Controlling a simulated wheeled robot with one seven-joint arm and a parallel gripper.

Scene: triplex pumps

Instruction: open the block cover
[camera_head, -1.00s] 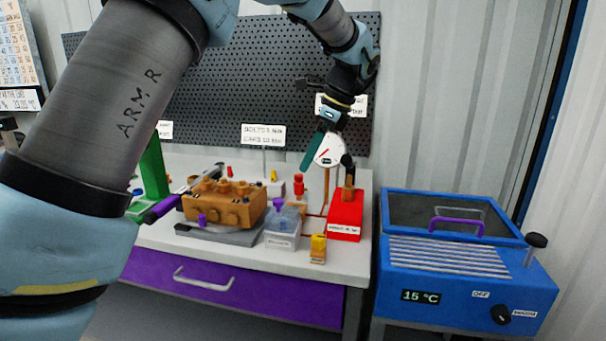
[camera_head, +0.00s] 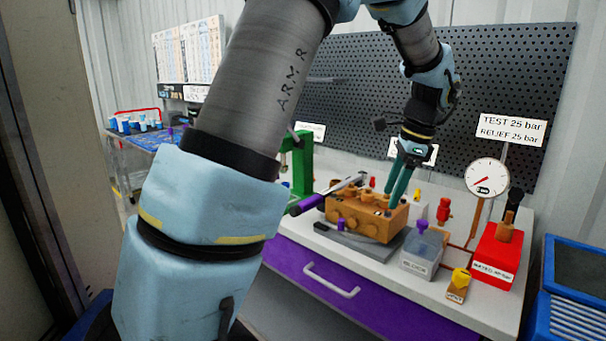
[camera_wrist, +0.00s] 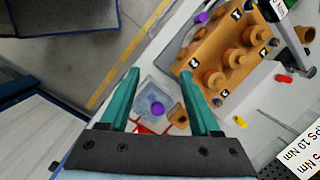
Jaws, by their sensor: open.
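A clear box with a see-through lid and a purple knob (camera_head: 421,226) stands on the bench, right of the brown pump block (camera_head: 365,218). The box front carries a label that seems to read "BLOCK" (camera_head: 415,265). In the wrist view the purple knob (camera_wrist: 158,108) shows between my two fingers, with the lid (camera_wrist: 160,92) around it. My gripper (camera_head: 396,200) is open and empty, its teal fingers pointing down near the right end of the pump block in the head view. My gripper also shows in the wrist view (camera_wrist: 160,72).
A yellow-topped piece (camera_head: 459,283) and a red unit (camera_head: 495,260) stand to the right, with a gauge (camera_head: 487,178) behind. A green stand (camera_head: 298,165) and a purple-handled lever (camera_head: 310,203) are on the left. A purple drawer (camera_head: 310,270) lies under the bench.

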